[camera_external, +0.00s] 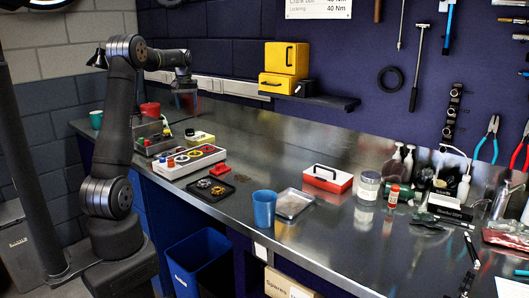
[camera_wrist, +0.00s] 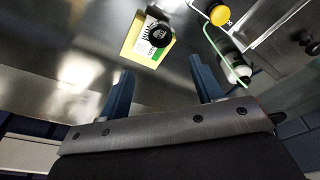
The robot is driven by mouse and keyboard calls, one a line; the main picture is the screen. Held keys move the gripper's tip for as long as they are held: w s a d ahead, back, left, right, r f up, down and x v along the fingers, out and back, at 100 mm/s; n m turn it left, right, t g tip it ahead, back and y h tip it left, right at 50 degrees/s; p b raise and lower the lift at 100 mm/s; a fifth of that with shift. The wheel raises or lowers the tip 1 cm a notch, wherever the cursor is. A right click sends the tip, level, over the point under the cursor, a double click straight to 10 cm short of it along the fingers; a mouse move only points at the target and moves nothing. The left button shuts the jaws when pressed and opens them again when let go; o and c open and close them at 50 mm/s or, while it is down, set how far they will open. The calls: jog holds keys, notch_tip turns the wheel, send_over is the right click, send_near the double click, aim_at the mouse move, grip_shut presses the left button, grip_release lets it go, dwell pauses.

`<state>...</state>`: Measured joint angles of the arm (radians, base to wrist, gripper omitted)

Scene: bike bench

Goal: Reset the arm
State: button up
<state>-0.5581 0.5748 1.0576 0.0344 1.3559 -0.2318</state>
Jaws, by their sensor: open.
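My arm stands at the left of the bench in the external view, with its upper links raised and its forearm reaching right. My gripper (camera_external: 184,86) hangs above the far left part of the bench, clear of the objects below it. In the wrist view my gripper (camera_wrist: 160,92) shows two blue fingers spread wide apart with nothing between them. Beyond the fingers lies a yellow and white item (camera_wrist: 148,40) with a round black part on it, on the metal bench top.
The metal bench (camera_external: 245,140) carries a white panel with coloured knobs (camera_external: 190,160), a black tray (camera_external: 211,187), a blue cup (camera_external: 264,208), a metal tray (camera_external: 293,203) and a red-white box (camera_external: 327,179). Jars and tools crowd the right. A shelf (camera_external: 315,99) holds yellow boxes (camera_external: 284,69).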

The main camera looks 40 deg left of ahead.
jog(key=f, duration=0.4)
jog(key=a+f, duration=0.1)
jog(key=f, duration=0.3)
jog(key=w+f, duration=0.1)
jog(key=f, duration=0.3)
jog(key=shift+w+a+f, duration=0.1)
jog(key=shift+a+f, duration=0.05)
jog(key=shift+f, duration=0.25)
notch_tip(320, 180, up, 4)
jog(key=shift+r, duration=0.2)
jog(key=d+r, duration=0.7)
jog(key=d, duration=0.6)
jog(key=w+d+m, duration=0.2)
jog(key=w+d, duration=0.3)
jog(key=d, duration=0.8)
jog(key=w+d+m, duration=0.2)
jog(key=w+d, duration=0.2)
jog(key=d, duration=0.9)
jog(key=s+d+f+m, duration=0.1)
jog(key=s+d+m, duration=0.1)
jog(key=d, duration=1.3)
jog(key=s+d+f+m+h, duration=0.1)
jog(key=s+d, duration=0.2)
jog(key=d, duration=1.2)
jog(key=shift+d+m, duration=0.25)
jog(key=shift+m, duration=0.15)
jog(key=shift+s+f, duration=0.1)
